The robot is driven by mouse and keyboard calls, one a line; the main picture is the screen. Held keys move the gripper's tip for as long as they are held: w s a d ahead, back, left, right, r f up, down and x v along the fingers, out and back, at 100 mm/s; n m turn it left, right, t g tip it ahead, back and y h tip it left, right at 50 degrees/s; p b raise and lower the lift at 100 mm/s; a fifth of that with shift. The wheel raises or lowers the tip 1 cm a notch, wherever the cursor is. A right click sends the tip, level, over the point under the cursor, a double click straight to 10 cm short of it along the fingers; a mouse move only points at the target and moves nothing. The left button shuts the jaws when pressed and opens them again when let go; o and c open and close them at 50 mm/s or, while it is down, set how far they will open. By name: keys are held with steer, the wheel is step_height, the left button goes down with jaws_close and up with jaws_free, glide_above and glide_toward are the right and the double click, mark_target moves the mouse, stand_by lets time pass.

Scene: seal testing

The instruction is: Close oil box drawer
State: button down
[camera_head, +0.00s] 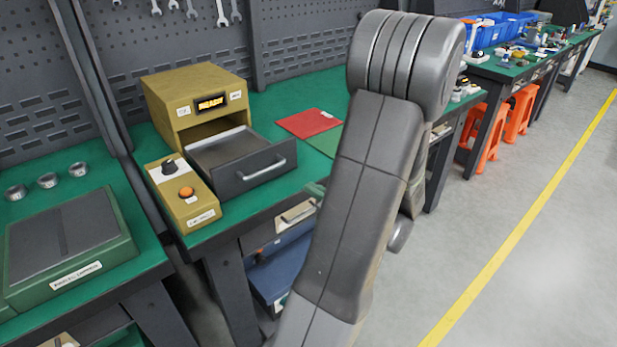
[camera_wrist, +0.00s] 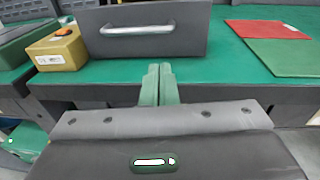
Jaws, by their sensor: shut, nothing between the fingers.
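The oil box (camera_head: 207,88) is a yellow-brown box with a lit display on the green bench. Its dark grey drawer (camera_head: 262,173) is pulled out towards me and looks empty inside. The drawer front with its silver handle (camera_wrist: 138,29) shows at the top of the wrist view. My gripper (camera_wrist: 159,72) has its two green fingers together, with nothing between them. It points at the drawer front from just before it, a little right of the handle's middle. A gap or contact is hard to tell. In the head view my arm hides most of the gripper.
A yellow control box (camera_head: 183,193) with an orange button stands left of the drawer. Red (camera_head: 308,123) and green sheets lie to its right. A green device (camera_head: 68,245) sits on the left bench. Shelves with trays are under the bench. Open floor (camera_head: 520,260) lies to the right.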

mark_target(247, 136)
steer(key=shift+m+t+h, duration=0.3)
steer(key=shift+m+t, duration=0.3)
steer(key=shift+t, duration=0.2)
steer(key=w+a, duration=0.1)
steer(key=w, duration=0.3)
steer(key=w+a, duration=0.2)
steer(key=w, duration=0.2)
steer(key=w+a+f, duration=0.1)
steer(key=w+a, duration=0.1)
steer(key=w, duration=0.2)
steer(key=shift+w, duration=0.3)
steer(key=shift+a, duration=0.1)
steer(key=shift+w, duration=0.1)
steer(key=b+x, duration=0.3)
steer(key=x, duration=2)
steer(key=shift+w+a+f, duration=0.1)
steer(key=shift+w+a, duration=0.05)
steer(key=shift+w, duration=0.2)
steer(key=shift+w+a, duration=0.2)
steer(key=shift+w, duration=0.1)
steer(key=shift+w+r, duration=0.1)
steer(key=shift+r, duration=0.15)
steer(key=shift+a+r, duration=0.1)
